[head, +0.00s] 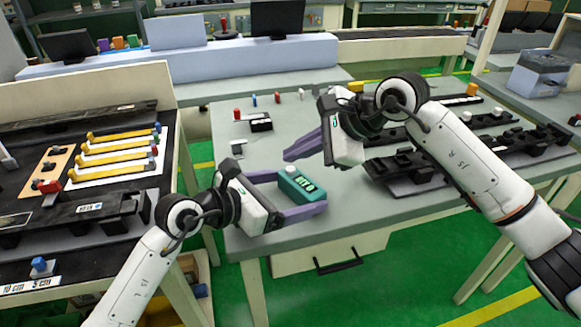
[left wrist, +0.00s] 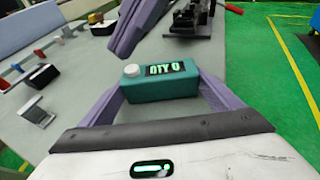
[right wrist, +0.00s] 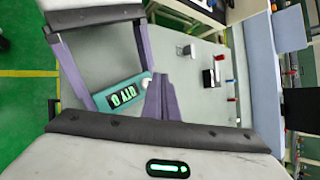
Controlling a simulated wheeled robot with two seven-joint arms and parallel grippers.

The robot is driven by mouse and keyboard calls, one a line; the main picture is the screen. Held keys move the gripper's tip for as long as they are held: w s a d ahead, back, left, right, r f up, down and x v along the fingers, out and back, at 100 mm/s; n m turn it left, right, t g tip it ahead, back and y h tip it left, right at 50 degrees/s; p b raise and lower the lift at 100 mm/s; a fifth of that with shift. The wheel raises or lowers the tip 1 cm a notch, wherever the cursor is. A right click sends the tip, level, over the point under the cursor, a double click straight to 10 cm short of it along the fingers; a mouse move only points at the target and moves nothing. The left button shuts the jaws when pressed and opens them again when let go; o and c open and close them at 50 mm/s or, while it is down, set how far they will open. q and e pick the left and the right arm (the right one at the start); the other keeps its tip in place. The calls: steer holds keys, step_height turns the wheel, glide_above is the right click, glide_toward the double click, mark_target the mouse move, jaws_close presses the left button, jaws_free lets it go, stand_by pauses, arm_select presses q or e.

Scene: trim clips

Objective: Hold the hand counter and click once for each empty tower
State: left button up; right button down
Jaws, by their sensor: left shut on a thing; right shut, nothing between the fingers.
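A teal hand counter (head: 296,186) with a white button on top reads QTY 0. My left gripper (head: 300,193) is shut on it, one purple finger at each end, and holds it over the front of the grey table. The counter fills the gap between the fingers in the left wrist view (left wrist: 160,82). It also shows in the right wrist view (right wrist: 122,95). My right gripper (head: 290,154) is shut and empty, its tips just above and behind the counter, apart from the button. Black rails (head: 415,170) with dark raised blocks lie at the right; which towers are empty is unclear.
Small coloured pegs (head: 254,99) and a black-and-white block (head: 261,122) stand towards the table's back. A grey bracket (head: 237,147) is left of the counter. A side bench at left carries yellow strips (head: 122,147). A drawer (head: 335,262) sits under the front edge.

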steer(key=shift+f, duration=0.15)
steer(key=shift+f, duration=0.3)
steer(key=shift+f, duration=0.5)
stand_by(0.6)
steer(key=shift+r, duration=0.95)
steer(key=shift+r, duration=2.5)
stand_by(0.6)
